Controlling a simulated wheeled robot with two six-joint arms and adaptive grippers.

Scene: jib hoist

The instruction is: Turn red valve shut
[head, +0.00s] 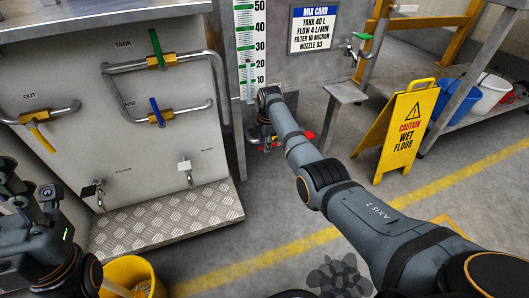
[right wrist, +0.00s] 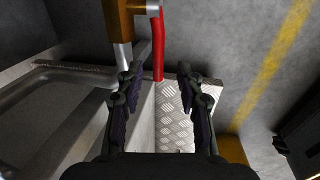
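The red valve handle (right wrist: 158,45) shows in the right wrist view as a long red lever beside a brass-coloured valve body (right wrist: 118,18) on a metal pipe. My right gripper (right wrist: 160,72) is open, with one finger on each side of the handle's free end; I cannot tell whether either finger touches it. In the head view the red handle (head: 310,135) is mostly hidden behind my right arm and gripper (head: 264,140), low by the level gauge. My left gripper (head: 18,190) is partly in view at the lower left, and its fingers are unclear.
The tank panel carries a green-handled valve (head: 156,47), a blue-handled valve (head: 155,108) and a yellow-handled valve (head: 42,138). A tread-plate step (head: 165,222) juts out below. A yellow bucket (head: 130,272) stands in front. A wet-floor sign (head: 398,130) stands at right.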

